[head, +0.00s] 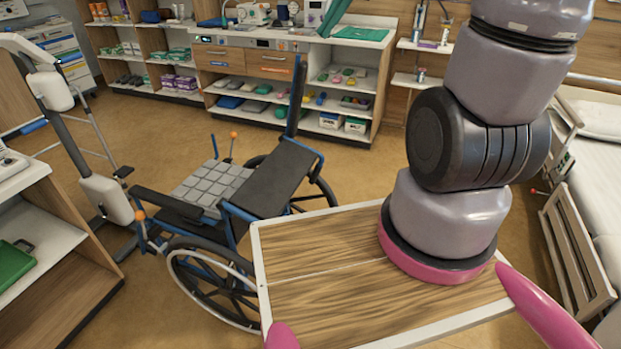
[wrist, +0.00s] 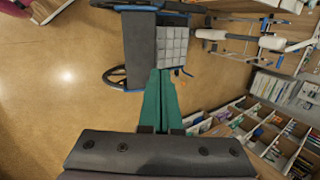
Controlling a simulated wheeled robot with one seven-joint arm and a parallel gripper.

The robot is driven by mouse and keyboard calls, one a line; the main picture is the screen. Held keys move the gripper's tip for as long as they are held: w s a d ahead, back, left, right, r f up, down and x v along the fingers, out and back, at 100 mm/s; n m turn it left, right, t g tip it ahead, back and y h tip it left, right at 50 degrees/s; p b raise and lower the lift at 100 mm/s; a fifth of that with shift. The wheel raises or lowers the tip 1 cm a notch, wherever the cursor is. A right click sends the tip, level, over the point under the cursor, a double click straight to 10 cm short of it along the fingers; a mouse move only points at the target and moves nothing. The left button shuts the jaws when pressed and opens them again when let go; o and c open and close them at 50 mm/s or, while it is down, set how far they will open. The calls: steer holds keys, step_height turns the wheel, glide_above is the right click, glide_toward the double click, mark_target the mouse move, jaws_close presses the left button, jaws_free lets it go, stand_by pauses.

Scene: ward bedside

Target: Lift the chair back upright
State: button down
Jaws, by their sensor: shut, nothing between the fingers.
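A wheelchair with a blue frame stands on its wheels in the head view. Its grey quilted seat (head: 212,183) lies level on the left. A black padded panel (head: 272,180) slants beside the seat, and a dark post (head: 297,97) rises behind it. The wrist view shows the seat (wrist: 172,43) and the dark panel (wrist: 141,45) from above. My gripper (wrist: 159,72) has green fingers, shut and empty, whose tips overlap the chair's near edge in that view. I cannot tell the gap between them. In the head view my arm rises at the right.
A wood-topped surface with a white rim (head: 330,245) lies in front of the chair. Shelves and drawers (head: 270,65) line the back wall. A grey lift frame (head: 105,195) stands left, and a bed rail (head: 575,245) right. Open floor (wrist: 60,75) shows left of the chair in the wrist view.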

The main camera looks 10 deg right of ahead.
steer(key=w+d+f+m+y, duration=0.1)
steer(key=w+f+m+y, duration=0.25)
steer(key=w+f, duration=0.65)
steer(key=w+d+f+m+y, duration=0.2)
steer(key=w+f+m, duration=0.35)
steer(key=f, duration=0.95)
steer(key=d+f+m+t, duration=0.2)
steer(key=f+m, duration=0.1)
steer(key=f, duration=0.7)
steer(key=s+d+f+m+t, duration=0.1)
steer(key=f+m, duration=0.2)
steer(key=f, duration=0.8)
steer(key=d+f+m+t, duration=0.2)
steer(key=f+m, duration=0.1)
steer(key=f, duration=0.7)
steer(key=w+a, duration=0.4)
steer(key=a, duration=0.3)
steer(key=shift+w+f, duration=0.25)
steer(key=shift+f, duration=0.15)
steer(key=shift+h, duration=0.25)
